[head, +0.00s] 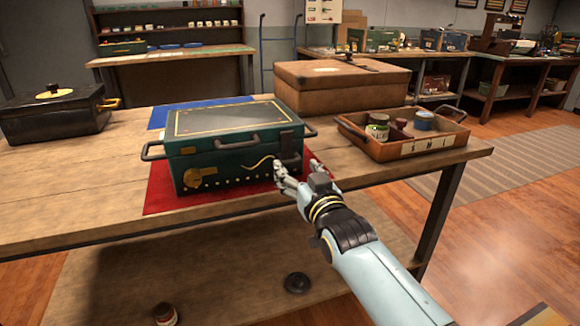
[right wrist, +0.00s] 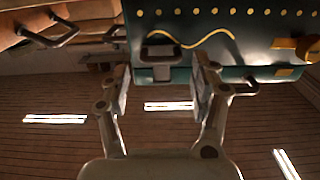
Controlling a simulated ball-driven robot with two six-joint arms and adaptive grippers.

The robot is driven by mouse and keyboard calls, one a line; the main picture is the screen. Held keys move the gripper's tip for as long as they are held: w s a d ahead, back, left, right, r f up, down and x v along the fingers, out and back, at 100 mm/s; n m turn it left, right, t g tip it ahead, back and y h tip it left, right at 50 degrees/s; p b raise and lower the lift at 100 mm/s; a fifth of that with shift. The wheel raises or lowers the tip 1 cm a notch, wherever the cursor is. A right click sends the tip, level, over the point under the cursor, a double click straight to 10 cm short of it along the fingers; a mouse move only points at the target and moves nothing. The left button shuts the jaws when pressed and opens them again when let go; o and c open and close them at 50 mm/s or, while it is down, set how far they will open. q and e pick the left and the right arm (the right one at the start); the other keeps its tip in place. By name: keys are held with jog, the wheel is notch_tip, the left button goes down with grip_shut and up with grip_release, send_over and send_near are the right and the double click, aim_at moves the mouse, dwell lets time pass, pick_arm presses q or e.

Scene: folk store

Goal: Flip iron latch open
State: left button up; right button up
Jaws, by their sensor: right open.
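A dark green box (head: 225,148) with a black top panel and gold trim stands on a red cloth (head: 160,195) on the wooden table. The dark iron latch (head: 289,143) is on the right part of its front; the latch also shows in the right wrist view (right wrist: 160,50). I cannot tell for sure whether it is raised. My right gripper (head: 297,168) is open in front of the latch. In the right wrist view the gripper (right wrist: 163,74) has one finger on each side of the latch, with nothing clasped between them. My left gripper is not in view.
A wooden tray (head: 428,148) with jars and a blue tin stands to the right. A brown case (head: 340,88) is behind the box. A black box (head: 50,117) stands at the far left. The table's front left (head: 70,205) is bare.

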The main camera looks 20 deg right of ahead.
aim_at(292, 162)
jog(key=w, duration=0.2)
jog(key=w+b, duration=0.1)
jog(key=w, duration=0.1)
jog(key=shift+f+b, duration=0.2)
jog(key=shift+b, duration=0.1)
jog(key=shift+w+r, duration=0.15)
jog(key=shift+w, duration=0.15)
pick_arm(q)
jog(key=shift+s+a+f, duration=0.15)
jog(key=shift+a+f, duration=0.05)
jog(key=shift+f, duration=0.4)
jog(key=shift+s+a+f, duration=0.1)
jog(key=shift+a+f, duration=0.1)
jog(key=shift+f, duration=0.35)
